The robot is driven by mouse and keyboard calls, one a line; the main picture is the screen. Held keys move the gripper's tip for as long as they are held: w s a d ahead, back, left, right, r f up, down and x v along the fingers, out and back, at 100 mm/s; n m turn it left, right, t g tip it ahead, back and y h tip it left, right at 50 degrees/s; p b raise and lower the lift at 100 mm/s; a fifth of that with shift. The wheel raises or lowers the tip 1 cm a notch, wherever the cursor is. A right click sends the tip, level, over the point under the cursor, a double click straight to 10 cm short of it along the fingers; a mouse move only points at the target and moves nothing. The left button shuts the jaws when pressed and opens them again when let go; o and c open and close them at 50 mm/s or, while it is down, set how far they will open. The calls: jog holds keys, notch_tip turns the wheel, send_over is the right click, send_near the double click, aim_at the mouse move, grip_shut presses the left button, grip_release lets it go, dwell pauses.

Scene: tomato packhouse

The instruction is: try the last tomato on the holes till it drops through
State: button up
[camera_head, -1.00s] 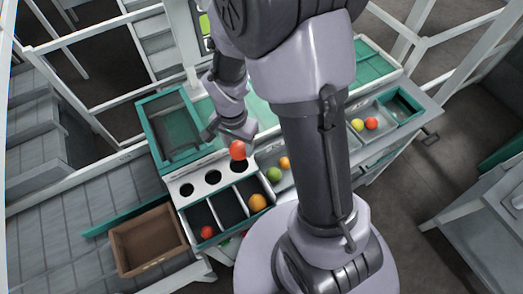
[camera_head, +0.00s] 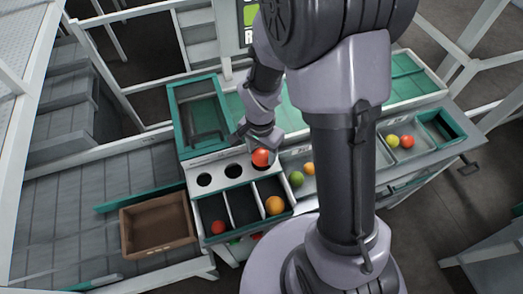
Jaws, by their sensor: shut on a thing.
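My gripper (camera_head: 258,146) is shut on a red tomato (camera_head: 261,158). It holds the tomato at the right end of the white holed plate (camera_head: 217,178). The left hole (camera_head: 204,179) and the middle hole (camera_head: 231,171) are open and dark. The tomato covers the place of the right hole; whether it rests in it or hovers just above, I cannot tell. In front are three compartments: the left one holds a red tomato (camera_head: 218,227), the middle one (camera_head: 243,206) looks empty, and the right one holds an orange tomato (camera_head: 275,205).
A green tomato (camera_head: 296,179) and a small orange one (camera_head: 309,169) lie right of the plate. A tray farther right holds a yellow-green tomato (camera_head: 392,140) and a red one (camera_head: 407,142). A brown box (camera_head: 160,249) stands at the left. A green-framed bin (camera_head: 176,117) stands behind.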

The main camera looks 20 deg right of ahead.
dwell(0.4)
jog(key=o, duration=1)
jog(key=shift+r, duration=0.1)
dwell(0.8)
notch_tip(320, 180, up, 7)
jog(key=p, duration=0.4)
jog(key=shift+p, duration=0.3)
